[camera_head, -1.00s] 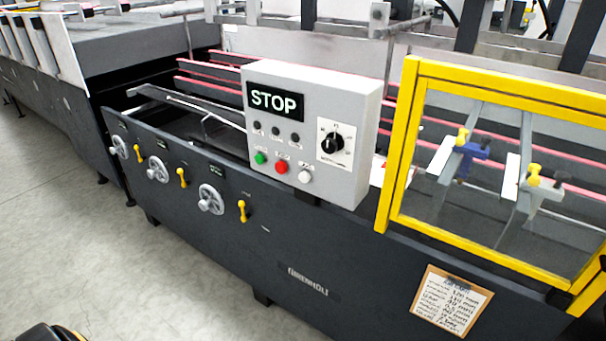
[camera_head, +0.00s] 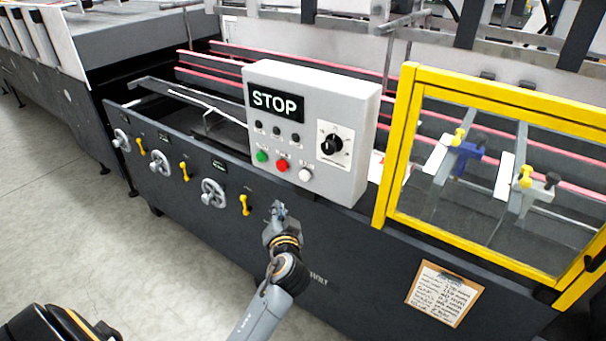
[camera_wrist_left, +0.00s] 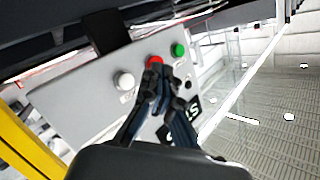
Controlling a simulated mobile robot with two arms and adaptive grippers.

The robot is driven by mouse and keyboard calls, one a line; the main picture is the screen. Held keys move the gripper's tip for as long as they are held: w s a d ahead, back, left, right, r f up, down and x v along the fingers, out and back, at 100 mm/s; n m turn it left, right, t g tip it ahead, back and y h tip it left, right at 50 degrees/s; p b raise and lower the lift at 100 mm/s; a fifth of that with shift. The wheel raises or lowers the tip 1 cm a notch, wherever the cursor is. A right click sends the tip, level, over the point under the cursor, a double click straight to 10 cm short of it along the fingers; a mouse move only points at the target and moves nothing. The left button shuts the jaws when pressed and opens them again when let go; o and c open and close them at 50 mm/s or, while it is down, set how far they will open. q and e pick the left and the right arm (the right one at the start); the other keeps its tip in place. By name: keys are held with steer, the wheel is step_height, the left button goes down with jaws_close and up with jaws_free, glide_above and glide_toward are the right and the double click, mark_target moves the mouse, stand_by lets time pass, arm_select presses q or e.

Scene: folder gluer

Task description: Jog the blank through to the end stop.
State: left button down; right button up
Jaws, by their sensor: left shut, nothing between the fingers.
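The grey control box (camera_head: 352,185) carries a display (camera_head: 276,102) reading STOP, a green button (camera_head: 262,156), a red button (camera_head: 282,165), a white button (camera_head: 305,174) and a black rotary knob (camera_head: 331,145). My left gripper (camera_head: 279,208) is shut and empty, just below the box in the head view. In the left wrist view its fingertips (camera_wrist_left: 160,88) overlap the lower edge of the red button (camera_wrist_left: 155,62); contact cannot be told. The white button (camera_wrist_left: 124,82) and green button (camera_wrist_left: 178,50) flank it. I cannot clearly make out the blank. My right gripper is out of view.
A yellow-framed clear guard (camera_head: 398,150) stands closed right of the box. Handwheels (camera_head: 213,193) and yellow levers (camera_head: 245,205) stick out of the dark machine side. A clipboard (camera_head: 444,294) hangs low right. The floor (camera_head: 70,220) at left is clear.

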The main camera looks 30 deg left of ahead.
mark_target(304, 176)
arm_select(q)
steer(key=shift+s+a+r+y, duration=0.1)
steer(key=shift+a+r+y, duration=0.05)
steer(key=shift+r, duration=0.35)
steer(key=shift+a+r+y, duration=0.1)
steer(key=shift+r+y, duration=0.05)
steer(key=shift+r, duration=0.35)
steer(key=w+b, duration=0.2)
steer(key=w, duration=0.6)
steer(key=shift+w+d+b, duration=0.35)
steer(key=shift+w+b, duration=0.05)
steer(key=shift+w, duration=0.1)
stand_by(0.6)
steer(key=shift+w+b, duration=0.3)
steer(key=shift+w, duration=0.05)
